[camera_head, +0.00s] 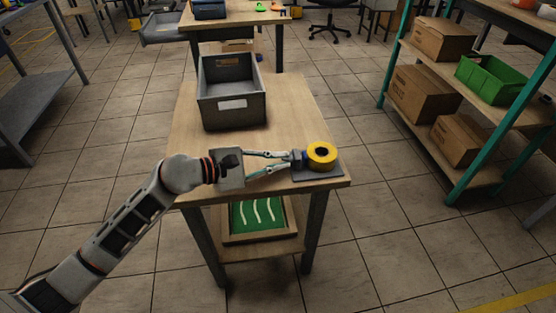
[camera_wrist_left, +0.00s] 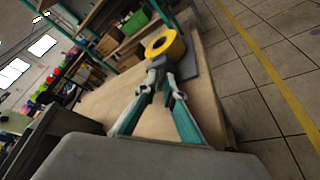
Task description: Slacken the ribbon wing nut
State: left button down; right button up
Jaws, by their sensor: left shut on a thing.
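A yellow ribbon roll (camera_head: 321,154) sits on a dark base plate (camera_head: 324,173) near the front right corner of the wooden table. The wing nut (camera_head: 297,158) appears as a small bluish-grey part on the left side of the roll. My left gripper (camera_head: 292,160) reaches in from the left with its fingertips closed around that part. In the left wrist view the fingers (camera_wrist_left: 158,76) meet just in front of the yellow roll (camera_wrist_left: 165,45), and they hide most of the nut. My right gripper is in neither view.
A grey bin (camera_head: 232,112) stands on the table (camera_head: 290,105) behind my left gripper. A green tray with white strips (camera_head: 258,216) lies on the lower shelf. A rack with cardboard boxes (camera_head: 423,94) and a green crate (camera_head: 493,79) stands at right.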

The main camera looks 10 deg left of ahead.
pick_arm(q)
jog(key=shift+w+r+n+g+p, duration=0.15)
jog(key=shift+r+n+g+p, duration=0.35)
jog(key=shift+n+p, duration=0.25)
jog(key=shift+w+f+n+g, duration=0.1)
jog(key=shift+f+n+g, duration=0.15)
jog(key=shift+n+g, duration=0.9)
jog(key=shift+n+t, duration=0.25)
jog(key=shift+n, duration=0.05)
jog(key=c, duration=2.1)
grip_release()
jog(key=shift+c, duration=0.2)
jog(key=v, duration=1.2)
jog(key=shift+w+f, duration=0.1)
jog(key=shift+o, duration=0.3)
